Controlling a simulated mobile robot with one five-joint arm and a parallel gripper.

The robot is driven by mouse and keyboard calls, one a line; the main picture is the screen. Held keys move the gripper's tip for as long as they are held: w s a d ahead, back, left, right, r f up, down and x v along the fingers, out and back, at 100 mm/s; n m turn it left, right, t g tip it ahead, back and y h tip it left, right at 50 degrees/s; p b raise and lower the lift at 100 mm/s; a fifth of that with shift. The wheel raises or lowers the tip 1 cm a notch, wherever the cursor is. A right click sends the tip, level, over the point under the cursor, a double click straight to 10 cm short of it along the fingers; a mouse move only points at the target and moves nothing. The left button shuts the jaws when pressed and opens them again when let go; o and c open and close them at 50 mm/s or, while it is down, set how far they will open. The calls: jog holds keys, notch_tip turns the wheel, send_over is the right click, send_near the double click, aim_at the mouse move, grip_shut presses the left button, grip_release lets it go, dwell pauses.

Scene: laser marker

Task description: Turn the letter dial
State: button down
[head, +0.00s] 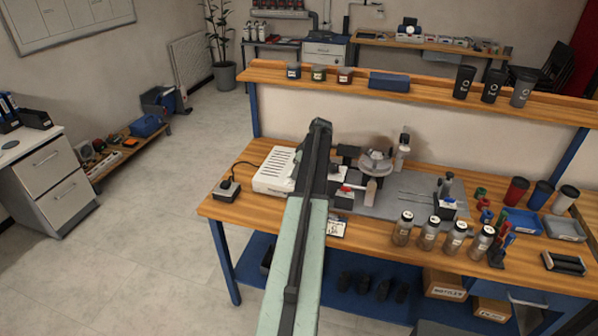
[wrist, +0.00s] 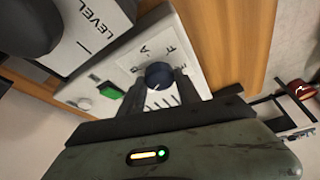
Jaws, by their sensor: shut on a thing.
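The letter dial (wrist: 160,76) is a dark blue round knob on a white panel (wrist: 130,68) in the wrist view, with letters such as A and F printed around it. My gripper (wrist: 161,92) is shut on the dial, its dark fingers at the knob's near sides. The fingers hide part of the knob and some of the marks below it. In the head view my arm reaches over the workbench to the white slotted box (head: 272,172); the dial and fingertips cannot be made out there.
A green switch (wrist: 105,89) sits left of the dial. A white part marked LEVEL (wrist: 88,35) is at upper left. On the workbench (head: 225,211), a small black box (head: 227,188) stands left of the slotted box. Several jars (head: 428,233) stand to the right.

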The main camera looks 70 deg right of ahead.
jog(key=shift+n, duration=0.3)
dwell(0.4)
jog(key=c, duration=0.9)
grip_release()
jog(key=shift+o, duration=0.2)
jog(key=p+v, duration=0.7)
jog(key=shift+s+r, duration=0.2)
jog(key=shift+r, duration=0.1)
